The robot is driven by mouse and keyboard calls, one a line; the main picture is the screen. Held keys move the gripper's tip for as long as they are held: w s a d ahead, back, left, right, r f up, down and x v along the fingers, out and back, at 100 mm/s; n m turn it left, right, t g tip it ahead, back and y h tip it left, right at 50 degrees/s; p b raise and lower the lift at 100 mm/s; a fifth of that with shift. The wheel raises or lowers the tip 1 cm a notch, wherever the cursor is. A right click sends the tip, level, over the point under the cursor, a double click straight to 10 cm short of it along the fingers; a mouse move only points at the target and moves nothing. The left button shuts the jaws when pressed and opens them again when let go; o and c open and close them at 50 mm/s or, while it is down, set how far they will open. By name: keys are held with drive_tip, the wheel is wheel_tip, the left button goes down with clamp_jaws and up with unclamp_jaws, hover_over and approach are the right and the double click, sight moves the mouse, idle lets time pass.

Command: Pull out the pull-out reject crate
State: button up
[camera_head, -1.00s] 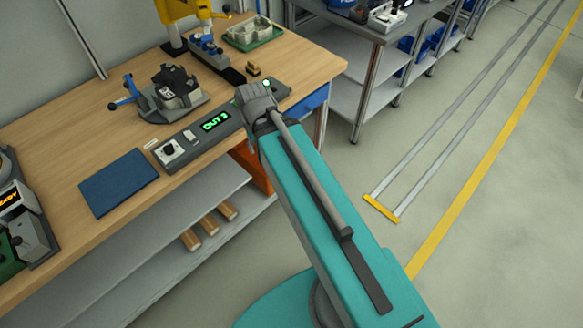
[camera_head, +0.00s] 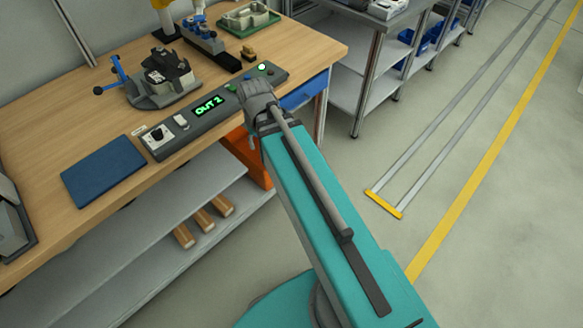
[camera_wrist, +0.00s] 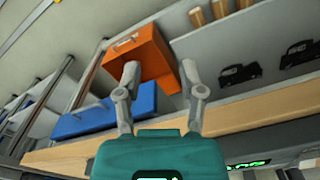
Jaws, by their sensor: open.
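The reject crate appears to be the orange crate (camera_wrist: 150,52) under the bench, with a pale handle (camera_wrist: 125,42) on its front in the wrist view. In the head view only part of the orange crate (camera_head: 243,150) shows, below the bench edge and beside my arm. My gripper (camera_wrist: 160,72) is open and empty, its two fingers spread and overlapping the crate's lower part in the wrist view. I cannot tell the exact gap between the fingertips and the crate.
A blue drawer (camera_wrist: 105,112) is beside the orange crate. The wooden bench top (camera_head: 60,130) carries a control panel (camera_head: 212,107) reading "OUT 2" and a blue pad (camera_head: 103,170). Several wooden blocks (camera_head: 203,220) lie on the lower shelf. Floor right of my arm is clear.

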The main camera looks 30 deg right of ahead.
drive_tip(key=w+d+f+m+b, duration=0.4)
drive_tip(key=w+d+f+b, duration=0.3)
drive_tip(key=f+b, duration=0.5)
drive_tip(key=w+d+f+m+t+b, duration=0.1)
drive_tip(key=w+d+f+m+b, duration=0.3)
drive_tip(key=w+d+f+b, duration=0.3)
drive_tip(key=w+d+f+m+b, duration=0.5)
drive_tip(key=w+d+f+b, duration=0.2)
drive_tip(key=f+b, duration=1.1)
drive_tip(key=shift+d+f+t+y, duration=0.4)
drive_tip(key=shift+d+f, duration=0.25)
drive_tip(key=shift+d, duration=0.5)
drive_tip(key=shift+f, duration=0.15)
drive_tip(key=f+b, duration=0.4)
drive_tip(key=w+f+b, duration=0.1)
drive_tip(key=f+b, duration=0.4)
drive_tip(key=w+a+f+b, duration=0.1)
drive_tip(key=f+b, duration=0.3)
drive_tip(key=shift+w+f+b, duration=0.15)
drive_tip(key=shift+b, duration=0.2)
clamp_jaws()
